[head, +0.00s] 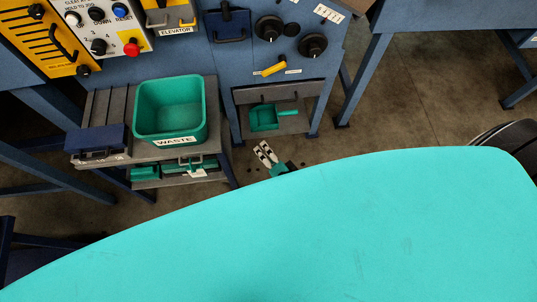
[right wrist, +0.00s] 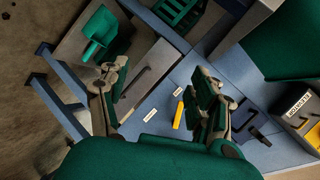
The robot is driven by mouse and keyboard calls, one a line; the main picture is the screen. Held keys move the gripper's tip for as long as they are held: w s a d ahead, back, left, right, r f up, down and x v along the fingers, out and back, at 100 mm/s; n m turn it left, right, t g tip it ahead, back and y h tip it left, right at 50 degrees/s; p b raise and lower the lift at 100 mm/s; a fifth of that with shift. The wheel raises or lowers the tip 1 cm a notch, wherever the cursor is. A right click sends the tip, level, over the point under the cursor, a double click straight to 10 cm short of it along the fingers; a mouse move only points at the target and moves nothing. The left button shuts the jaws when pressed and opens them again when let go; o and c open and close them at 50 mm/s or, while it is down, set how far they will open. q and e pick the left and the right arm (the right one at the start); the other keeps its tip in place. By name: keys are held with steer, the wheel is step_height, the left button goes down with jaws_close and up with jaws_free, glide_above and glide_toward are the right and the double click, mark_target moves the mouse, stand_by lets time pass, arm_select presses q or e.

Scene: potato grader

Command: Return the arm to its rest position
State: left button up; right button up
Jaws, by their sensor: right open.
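My right gripper (head: 265,154) shows small in the head view, just past the edge of my large turquoise arm part, below the machine's lower opening. In the right wrist view its two fingers (right wrist: 162,76) stand wide apart with nothing between them. Past them are the blue machine front, a drawer-like grey panel with a handle (right wrist: 147,84) and a yellow lever (right wrist: 178,115). I cannot tell from the pictures how far the fingers are from the machine. My left gripper is not in view.
A green waste bin (head: 170,108) stands on a grey-topped stand at the left. A green scoop (head: 264,117) lies in the machine's lower opening. The control panel (head: 105,25) is at the upper left. Blue table legs (head: 362,80) stand at the right, with bare floor (head: 410,115) between.

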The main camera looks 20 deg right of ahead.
stand_by(0.5)
steer(key=s+d+f+n+g, duration=0.2)
steer(key=s+f+n+g, duration=0.5)
steer(key=s+f, duration=0.85)
steer(key=s+d+f+n+g, duration=0.1)
steer(key=s+d+f+n, duration=0.1)
steer(key=s, duration=0.3)
steer(key=s+d+f+n+g, duration=0.2)
steer(key=s+d+f+n, duration=0.1)
steer(key=s, duration=0.3)
steer(key=s+d+f+n+g+h, duration=0.1)
steer(key=s+d+f+n, duration=0.1)
steer(key=s, duration=0.3)
steer(key=shift+s+d+f+n, duration=0.25)
steer(key=shift+s+d+n, duration=0.15)
steer(key=shift+n, duration=0.4)
steer(key=shift+w, duration=0.1)
